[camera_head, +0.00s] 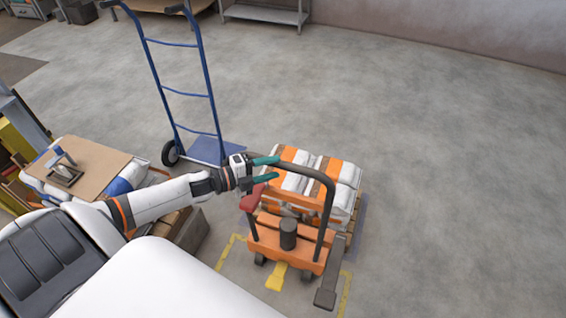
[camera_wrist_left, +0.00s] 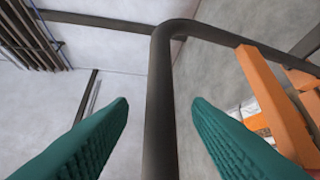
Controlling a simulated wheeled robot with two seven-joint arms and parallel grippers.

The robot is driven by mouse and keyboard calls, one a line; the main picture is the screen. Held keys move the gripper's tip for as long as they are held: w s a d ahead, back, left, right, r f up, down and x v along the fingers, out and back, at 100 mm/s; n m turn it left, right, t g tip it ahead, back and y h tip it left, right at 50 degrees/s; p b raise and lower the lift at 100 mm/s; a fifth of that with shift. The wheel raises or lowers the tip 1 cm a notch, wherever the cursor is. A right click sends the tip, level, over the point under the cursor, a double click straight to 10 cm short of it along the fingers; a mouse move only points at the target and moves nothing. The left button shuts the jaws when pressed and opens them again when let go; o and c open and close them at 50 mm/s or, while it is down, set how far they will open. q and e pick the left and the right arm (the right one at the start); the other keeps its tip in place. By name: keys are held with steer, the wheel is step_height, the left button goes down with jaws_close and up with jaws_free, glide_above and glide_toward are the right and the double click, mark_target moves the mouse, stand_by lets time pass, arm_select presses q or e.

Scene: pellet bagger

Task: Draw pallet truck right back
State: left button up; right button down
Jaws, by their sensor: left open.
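The orange pallet truck (camera_head: 290,240) stands in the middle of the head view, with a dark looped handle (camera_head: 327,190). Its forks are hidden under a pallet (camera_head: 350,232) stacked with orange and white bags (camera_head: 318,170). My left gripper (camera_head: 270,168) is at the upper left of the handle loop, with its teal fingers spread. In the left wrist view the dark handle bar (camera_wrist_left: 161,110) runs between the two open fingers. The fingers stand apart from the bar on both sides. My right gripper does not show in either view.
A blue hand truck (camera_head: 190,95) stands behind my left arm. Yellow floor markings (camera_head: 225,252) lie around the pallet truck. The floor (camera_head: 450,180) to the right is clear.

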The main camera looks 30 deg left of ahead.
mark_target(277, 167)
arm_select(q)
steer(key=shift+p+x, duration=0.35)
steer(key=shift+x, duration=1.75)
jaws_close()
